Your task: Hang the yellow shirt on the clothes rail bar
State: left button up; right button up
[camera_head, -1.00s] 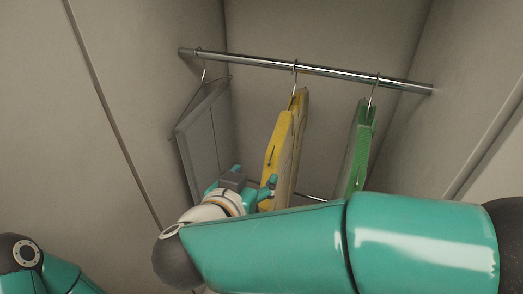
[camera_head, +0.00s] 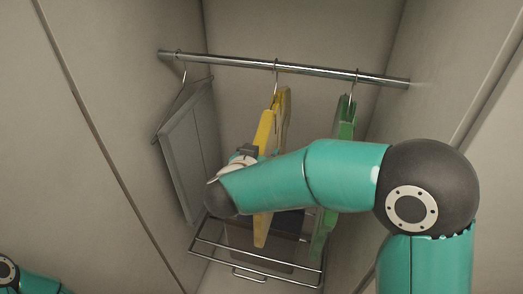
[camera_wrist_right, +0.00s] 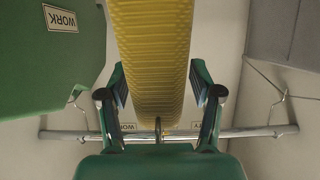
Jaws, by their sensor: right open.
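The yellow shirt (camera_head: 264,132) hangs upright from the clothes rail bar (camera_head: 225,62) by its metal hanger hook, between a grey garment and a green one. My right gripper (camera_head: 250,152) is at the shirt's left side in the head view; its fingers are largely hidden. In the right wrist view, the open gripper (camera_wrist_right: 158,82) has one finger on each side of the yellow shirt (camera_wrist_right: 152,40), with gaps visible. The hook there meets the bar (camera_wrist_right: 70,135). Only part of my left arm shows at the lower left; its gripper is out of view.
The grey garment (camera_head: 188,145) hangs at the left, near the closet wall. The green garment (camera_head: 345,118) hangs at the right, partly behind my right arm. A wire basket (camera_head: 225,255) sits below. Closet walls close in both sides.

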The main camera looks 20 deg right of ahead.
jog(key=shift+w+d+f, duration=0.25)
jog(key=shift+w+d, duration=0.05)
jog(key=shift+w, duration=0.1)
grip_shut()
jog(key=shift+r, duration=0.1)
jog(key=shift+r+p, duration=0.4)
jog(key=shift+p, duration=0.35)
